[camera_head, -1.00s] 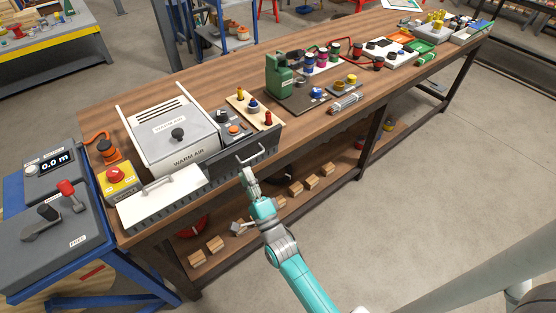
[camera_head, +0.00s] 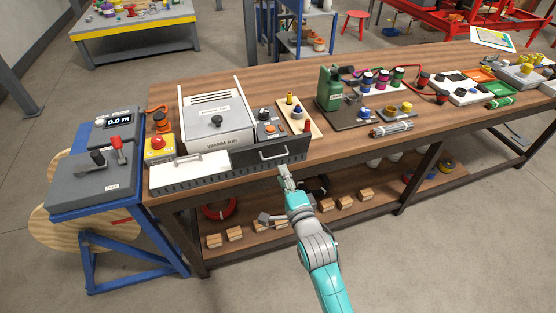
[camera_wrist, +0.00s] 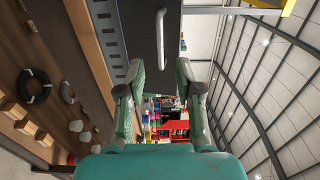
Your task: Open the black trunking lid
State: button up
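The black trunking lid (camera_head: 243,158) lies along the bench's front edge, with a pale bar handle (camera_head: 274,155) on it. It appears closed, lying flush beside the white lid. In the wrist view the black lid (camera_wrist: 142,22) fills the top middle, and its handle (camera_wrist: 161,38) stands ahead of my fingers. My gripper (camera_head: 285,172) is just in front of and below the handle in the head view. In the wrist view my gripper (camera_wrist: 160,92) has its two fingers spread with nothing between them. The fingers appear apart from the handle.
A white trunking lid (camera_head: 188,172) adjoins the black one on the left. Behind are the warm air box (camera_head: 213,125), a small grey control box (camera_head: 270,131) and a green device (camera_head: 330,88). Wooden blocks (camera_head: 235,234) lie on the shelf below. Open floor lies in front.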

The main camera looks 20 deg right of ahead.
aim_at(274, 157)
jog(key=w, duration=0.7)
jog(key=shift+w, duration=0.1)
grip_shut()
